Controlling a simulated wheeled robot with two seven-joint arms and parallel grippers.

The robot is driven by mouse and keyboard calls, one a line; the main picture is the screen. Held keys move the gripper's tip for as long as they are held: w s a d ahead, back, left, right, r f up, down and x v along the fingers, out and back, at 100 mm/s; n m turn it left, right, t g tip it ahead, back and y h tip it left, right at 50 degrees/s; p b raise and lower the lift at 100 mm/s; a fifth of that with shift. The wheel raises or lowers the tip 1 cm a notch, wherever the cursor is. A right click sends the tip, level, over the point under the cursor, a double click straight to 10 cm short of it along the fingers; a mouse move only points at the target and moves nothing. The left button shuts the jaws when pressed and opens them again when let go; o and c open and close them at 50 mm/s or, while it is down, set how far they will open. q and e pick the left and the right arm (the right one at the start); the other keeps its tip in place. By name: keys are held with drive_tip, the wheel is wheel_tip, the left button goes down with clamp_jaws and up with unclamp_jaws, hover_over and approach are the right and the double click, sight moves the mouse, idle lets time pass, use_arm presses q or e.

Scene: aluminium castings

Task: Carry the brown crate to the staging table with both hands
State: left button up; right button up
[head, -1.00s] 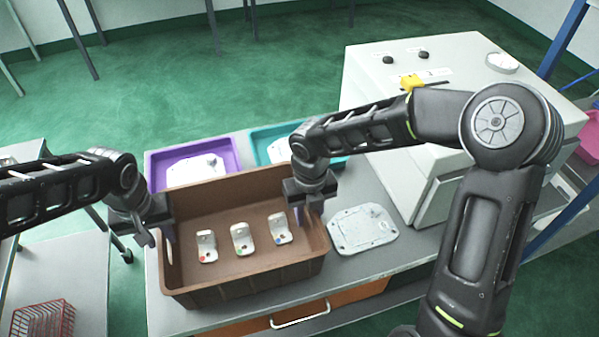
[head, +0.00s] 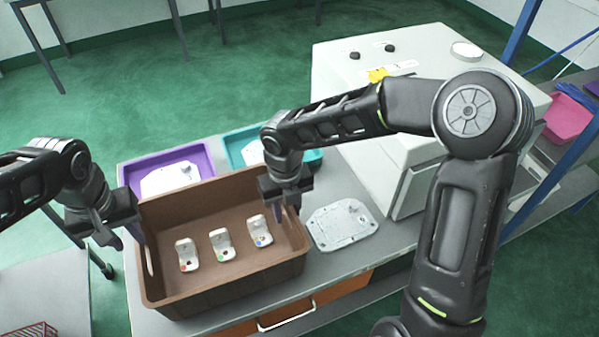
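The brown crate (head: 215,285) sits on the grey workbench and holds three small white brackets (head: 221,245) with coloured dots. My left gripper (head: 122,238) is at the crate's left wall, near the back-left corner, with its fingers apart. My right gripper (head: 287,208) is over the right wall's rim, its fingers also apart. Whether either gripper touches the crate is unclear. A slot shows in the left wall, below the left gripper. No table here is marked as the staging table; a grey table (head: 55,285) stands at the left.
Behind the crate are a purple tray (head: 205,158) and a teal tray (head: 235,152) with castings. A flat casting (head: 342,225) lies right of the crate, before a large white machine (head: 420,55). A red wire basket (head: 30,332) is at the lower left. Green floor is open behind.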

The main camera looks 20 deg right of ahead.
wheel_tip(320, 180, up, 10)
drive_tip(key=shift+r, duration=0.15)
drive_tip(key=shift+s, duration=0.1)
idle(0.6)
